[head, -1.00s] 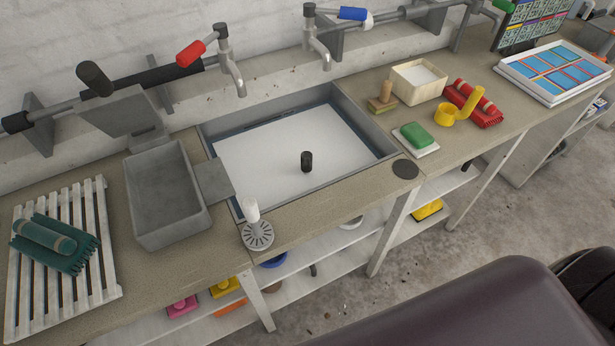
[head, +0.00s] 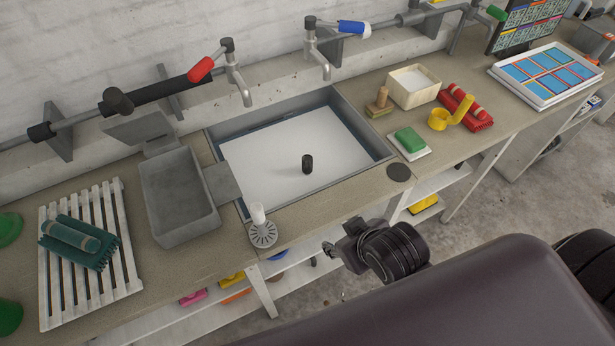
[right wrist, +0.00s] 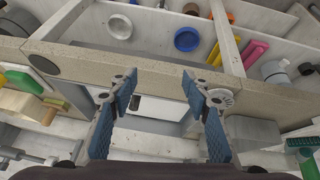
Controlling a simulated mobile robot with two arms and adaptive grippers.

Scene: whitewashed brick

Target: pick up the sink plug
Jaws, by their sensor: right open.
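A slotted grey disc with a white upright stem (head: 263,234) sits on the counter at the sink's front left corner. Either could be the sink plug; I cannot tell which for certain. The disc also shows in the right wrist view (right wrist: 221,98), right of the fingers. My right gripper (head: 328,248) is in front of the counter, right of the slotted disc and apart from it. In the right wrist view its blue-padded fingers (right wrist: 159,85) are spread and empty. My left gripper is not visible.
Taps (head: 237,85) with coloured levers hang over the sink. A grey trough (head: 180,205) and a slatted rack (head: 125,270) stand left. A flat black disc (head: 399,172), a green sponge (head: 410,139) and brushes lie right. A shelf with coloured items runs below the counter.

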